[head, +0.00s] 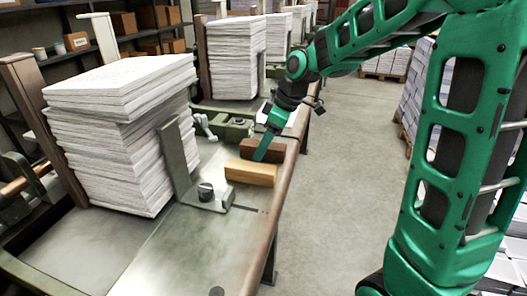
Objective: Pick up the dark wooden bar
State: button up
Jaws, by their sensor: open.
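The dark wooden bar (283,156) lies on the metal worktable (180,245), near its right edge. A lighter tan wooden bar (250,175) lies just in front of it, roughly parallel. My green gripper (260,157) comes down from the upper right and is at the dark bar, with a finger in front of part of it. The gripper is open. The far finger is hidden, and I cannot tell whether the gripper touches the bar.
A tall paper stack (125,140) stands on the left behind an upright metal bracket (180,160) with a dark knob. A green clamp-like fixture (230,127) sits behind the bars. More paper stacks (232,60) stand farther back. The floor aisle at right is open.

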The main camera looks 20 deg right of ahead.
jog(key=shift+f, duration=0.1)
jog(key=shift+c, duration=0.3)
jog(key=c, duration=1.1)
jog(key=shift+o, duration=0.2)
